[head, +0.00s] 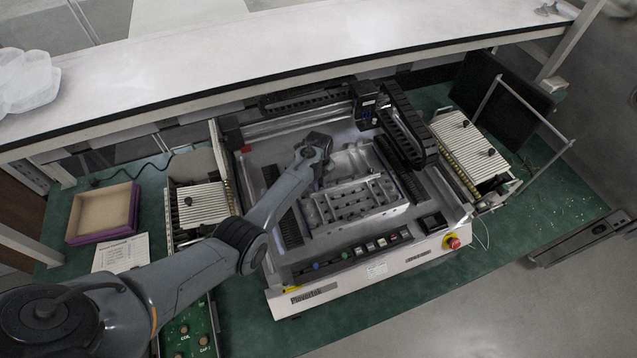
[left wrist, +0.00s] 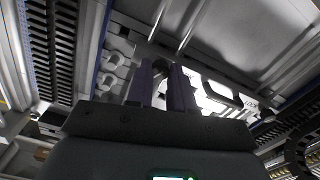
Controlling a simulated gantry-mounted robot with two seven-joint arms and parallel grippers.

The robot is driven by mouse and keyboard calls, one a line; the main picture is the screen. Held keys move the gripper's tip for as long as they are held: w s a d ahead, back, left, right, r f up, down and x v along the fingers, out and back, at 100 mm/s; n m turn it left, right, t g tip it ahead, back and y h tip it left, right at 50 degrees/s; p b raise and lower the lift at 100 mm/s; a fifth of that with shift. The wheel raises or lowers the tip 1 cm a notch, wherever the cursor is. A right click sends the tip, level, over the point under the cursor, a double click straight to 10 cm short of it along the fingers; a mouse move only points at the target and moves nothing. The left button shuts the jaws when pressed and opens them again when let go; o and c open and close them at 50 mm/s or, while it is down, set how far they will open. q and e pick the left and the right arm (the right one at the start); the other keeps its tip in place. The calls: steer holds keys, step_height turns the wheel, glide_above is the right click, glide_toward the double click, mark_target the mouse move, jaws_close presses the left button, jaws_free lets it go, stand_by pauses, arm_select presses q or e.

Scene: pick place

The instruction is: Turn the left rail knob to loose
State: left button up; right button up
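My left arm reaches over the machine (head: 345,290) in the head view. My left gripper (head: 322,150) points down inside it, beside the metal rail frame (head: 365,195). In the left wrist view, the two fingers of my left gripper (left wrist: 161,85) stand apart with a narrow gap. A small dark rounded part (left wrist: 161,67) shows at the gap, at the rail. It may be the left rail knob, but I cannot tell whether the fingers touch it. The gripper hides this spot in the head view. My right gripper is not in view.
Ribbed racks with black knobs stand left (head: 203,205) and right (head: 475,150) of the machine. A black gantry (head: 405,125) spans its back right. A red stop button (head: 452,242) is at the front right. A purple-edged tray (head: 103,212) lies on the left. A white shelf (head: 250,60) overhangs behind.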

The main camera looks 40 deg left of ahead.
arm_select(q)
jaws_close()
steer(key=shift+r+n+p, duration=0.1)
steer(key=shift+n+p, duration=0.35)
steer(key=shift+n, duration=0.35)
steer(key=n+p, duration=0.1)
steer(key=n, duration=0.2)
steer(key=n+p, duration=0.1)
steer(key=n, duration=0.5)
steer(key=shift+n+p, duration=0.3)
steer(key=shift+p, duration=0.05)
steer(key=n, duration=0.6)
steer(key=shift+p, duration=0.35)
steer(key=n, duration=0.6)
steer(key=shift+n, duration=0.3)
